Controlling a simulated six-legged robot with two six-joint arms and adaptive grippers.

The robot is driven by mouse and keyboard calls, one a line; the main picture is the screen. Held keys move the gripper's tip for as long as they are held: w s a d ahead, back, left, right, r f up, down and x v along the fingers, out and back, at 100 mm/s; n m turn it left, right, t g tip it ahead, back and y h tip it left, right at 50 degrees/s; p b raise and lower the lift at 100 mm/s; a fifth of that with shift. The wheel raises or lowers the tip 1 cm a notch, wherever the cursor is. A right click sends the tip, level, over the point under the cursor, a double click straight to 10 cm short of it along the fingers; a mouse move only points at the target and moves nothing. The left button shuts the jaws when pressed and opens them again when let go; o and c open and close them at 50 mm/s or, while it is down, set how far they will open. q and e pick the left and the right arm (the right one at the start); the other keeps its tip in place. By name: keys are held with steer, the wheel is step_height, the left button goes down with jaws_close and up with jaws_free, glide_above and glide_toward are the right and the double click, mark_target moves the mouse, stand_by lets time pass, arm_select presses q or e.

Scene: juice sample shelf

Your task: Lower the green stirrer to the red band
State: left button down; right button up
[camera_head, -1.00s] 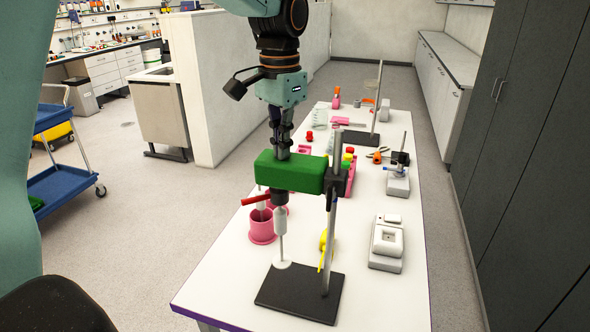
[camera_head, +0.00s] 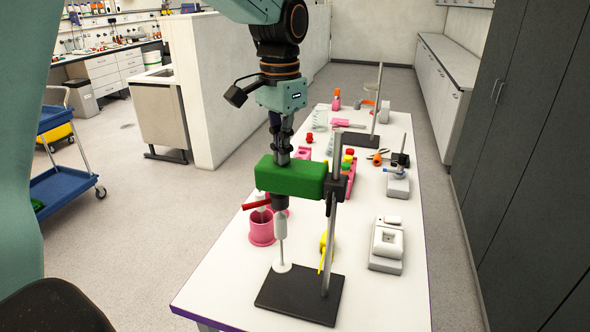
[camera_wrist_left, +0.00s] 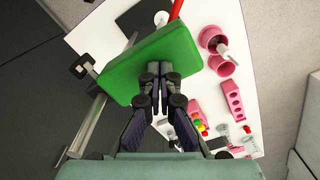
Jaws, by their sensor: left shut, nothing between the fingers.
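The green stirrer (camera_head: 291,177) is a green block with a dark lower part, a white shaft and a white disc. It is clamped on the upright rod of a stand (camera_head: 301,294). Its disc is at or just above the black base; I cannot tell which. It also shows in the wrist view (camera_wrist_left: 158,62). My left gripper (camera_head: 282,160) points down at the block's top, shut and empty, its tips touching or very near it; it also shows in the wrist view (camera_wrist_left: 153,70). A red bar (camera_head: 257,205) sticks out left, below the block. I cannot make out a red band on the rod.
Pink pots (camera_head: 262,228) stand left of the stirrer. A white scale (camera_head: 387,244) stands to the right. A yellow object (camera_head: 325,246) is just behind the rod. A second stand (camera_head: 362,139) and small items lie farther back. The table's front right is clear.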

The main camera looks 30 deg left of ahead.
arm_select(q)
steer(key=shift+f, duration=0.45)
stand_by(1.0)
steer(key=shift+r, duration=0.1)
step_height(320, 180, up, 2)
steer(key=p, duration=0.2)
steer(key=shift+r+p, duration=0.2)
steer(key=shift+p, duration=0.2)
steer(key=shift+r, duration=1.75)
steer(key=shift+f, duration=0.1)
